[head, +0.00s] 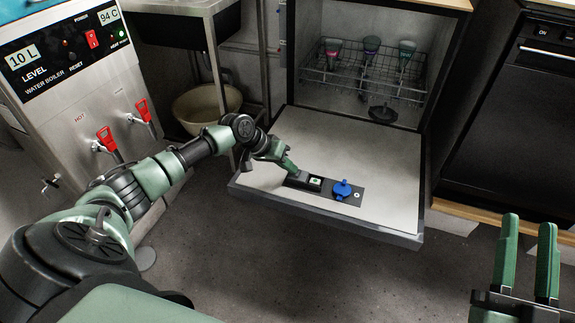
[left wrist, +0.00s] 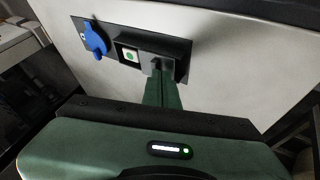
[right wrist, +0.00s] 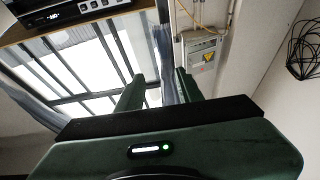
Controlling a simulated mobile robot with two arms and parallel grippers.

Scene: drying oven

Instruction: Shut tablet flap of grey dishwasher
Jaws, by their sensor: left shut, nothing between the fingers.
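The grey dishwasher's door (head: 350,150) is folded down flat. A dark dispenser panel (head: 352,199) is set in its inner face. In the panel, a compartment with a pale tablet with a green mark (head: 315,181) is uncovered, so the tablet flap (left wrist: 155,42) is open; it looks like the dark piece beside the tablet. My left gripper (head: 293,171) is shut and empty, its tips at the flap's end of the panel (left wrist: 160,68). Whether they touch the flap I cannot tell. My right gripper (head: 528,220) is open and empty, away from the door at the right.
A blue cap (head: 342,189) sits on the panel beside the compartment. A wire rack (head: 360,70) with several cups stands inside the dishwasher. A water boiler (head: 70,75) with red taps is at left, a black appliance (head: 515,120) at right. The floor in front is clear.

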